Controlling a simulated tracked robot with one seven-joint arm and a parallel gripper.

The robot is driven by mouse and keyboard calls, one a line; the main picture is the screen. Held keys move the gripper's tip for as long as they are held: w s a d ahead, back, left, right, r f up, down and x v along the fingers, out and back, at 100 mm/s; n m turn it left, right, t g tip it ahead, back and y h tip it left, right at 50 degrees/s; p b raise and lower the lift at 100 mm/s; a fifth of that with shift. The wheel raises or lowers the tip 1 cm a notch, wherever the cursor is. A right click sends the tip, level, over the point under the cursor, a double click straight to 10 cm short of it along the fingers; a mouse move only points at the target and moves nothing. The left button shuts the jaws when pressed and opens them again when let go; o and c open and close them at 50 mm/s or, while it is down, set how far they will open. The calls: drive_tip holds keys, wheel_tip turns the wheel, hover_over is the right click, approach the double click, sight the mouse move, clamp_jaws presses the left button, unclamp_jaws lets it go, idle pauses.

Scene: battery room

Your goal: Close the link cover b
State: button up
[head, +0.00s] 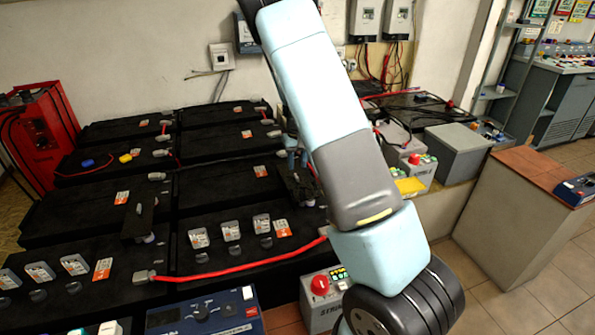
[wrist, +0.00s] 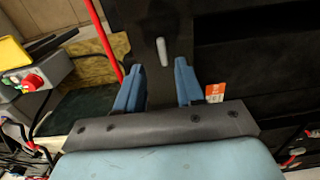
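Two dark link covers show on the black battery bank in the head view: one at the left (head: 143,217), one at the right (head: 302,188) by my gripper (head: 293,160). I read no letter on either, so I cannot tell which is b. The right one looks raised, but my arm partly hides it. In the wrist view a dark flap (wrist: 154,22) with a small grey handle (wrist: 161,51) lies ahead of my gripper (wrist: 159,82). The blue fingers are apart, one on each side of the flap's line. I cannot tell whether they touch it.
Red cables run over the batteries, one along the front (head: 235,268). A blue instrument (head: 205,315) and a grey box with a red knob (head: 322,300) stand in front. A grey box with a yellow panel (head: 415,175) stands to the right. A red cabinet (head: 38,130) is at far left.

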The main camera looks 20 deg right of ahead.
wheel_tip(320, 180, up, 9)
idle(0.3)
idle(0.4)
drive_tip(key=s+a+r+t+y, duration=0.2)
drive_tip(key=s+r+t, duration=0.1)
drive_tip(key=s+r, duration=1.55)
drive_tip(key=s+a+r+t+h, duration=0.1)
drive_tip(key=s+r, duration=0.1)
drive_tip(key=s, duration=0.8)
drive_tip(key=s+a+r+t+h, duration=0.1)
drive_tip(key=s+r, duration=0.2)
drive_tip(key=s, duration=0.7)
drive_tip(key=shift+t, duration=0.3)
